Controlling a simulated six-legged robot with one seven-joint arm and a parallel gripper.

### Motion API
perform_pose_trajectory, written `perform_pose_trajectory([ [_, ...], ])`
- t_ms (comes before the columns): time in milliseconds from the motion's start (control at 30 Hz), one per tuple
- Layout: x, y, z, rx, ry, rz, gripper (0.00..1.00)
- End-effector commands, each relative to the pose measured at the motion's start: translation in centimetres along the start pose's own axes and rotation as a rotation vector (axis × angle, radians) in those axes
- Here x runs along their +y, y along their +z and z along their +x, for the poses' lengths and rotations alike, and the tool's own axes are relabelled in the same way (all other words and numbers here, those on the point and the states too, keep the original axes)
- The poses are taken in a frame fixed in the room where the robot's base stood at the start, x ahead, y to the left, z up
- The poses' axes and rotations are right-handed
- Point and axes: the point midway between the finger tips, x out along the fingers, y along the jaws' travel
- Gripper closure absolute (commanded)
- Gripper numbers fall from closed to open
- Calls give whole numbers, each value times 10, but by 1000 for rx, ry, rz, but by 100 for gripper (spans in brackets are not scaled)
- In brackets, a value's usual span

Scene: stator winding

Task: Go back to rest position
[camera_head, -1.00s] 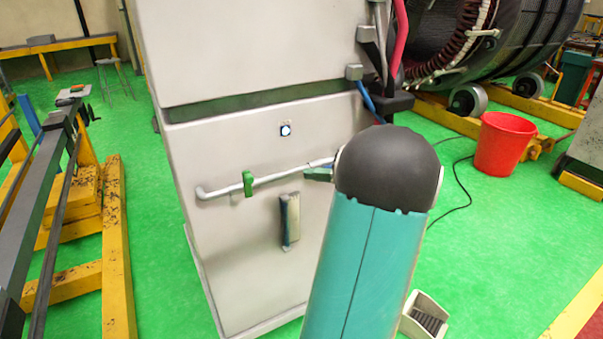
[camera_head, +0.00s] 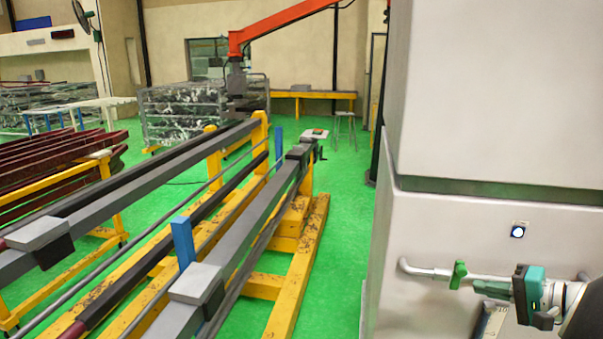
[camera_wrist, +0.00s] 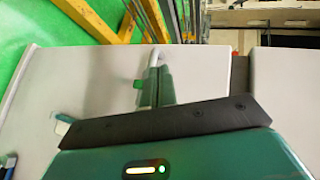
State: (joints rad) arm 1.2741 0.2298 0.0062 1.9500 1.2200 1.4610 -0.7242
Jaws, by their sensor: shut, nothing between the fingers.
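My gripper (camera_head: 484,288) shows at the lower right of the head view, in front of the pale cabinet (camera_head: 500,100), with its teal and black housing beside it. It also shows in the wrist view (camera_wrist: 154,72), with dark green fingers together and nothing held. In the wrist view the cabinet face (camera_wrist: 95,75) lies behind the fingers. I cannot tell whether the fingers touch the handle. Most of my arm is out of the head view.
Long grey rails (camera_head: 235,240) on yellow supports (camera_head: 300,270) fill the left and middle. Green floor (camera_head: 345,205) is clear between them and the cabinet. An orange crane arm (camera_head: 285,17), wire cages (camera_head: 170,115) and a stool (camera_head: 344,128) stand farther back.

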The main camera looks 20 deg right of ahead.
Motion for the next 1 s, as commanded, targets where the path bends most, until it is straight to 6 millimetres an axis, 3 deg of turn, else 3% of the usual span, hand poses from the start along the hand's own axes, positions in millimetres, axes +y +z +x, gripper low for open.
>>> perform_pose_trajectory([
  [33, -16, 24, 25, -71, 54, -26, 100],
  [200, -43, 101, 81, -255, 254, -107, 100],
  [400, -60, 189, 114, -394, 475, -269, 100],
  [700, -68, 292, 117, -455, 712, -620, 100],
  [900, -71, 336, 108, -411, 770, -894, 100],
  [1000, -74, 349, 104, -377, 767, -1004, 100],
])
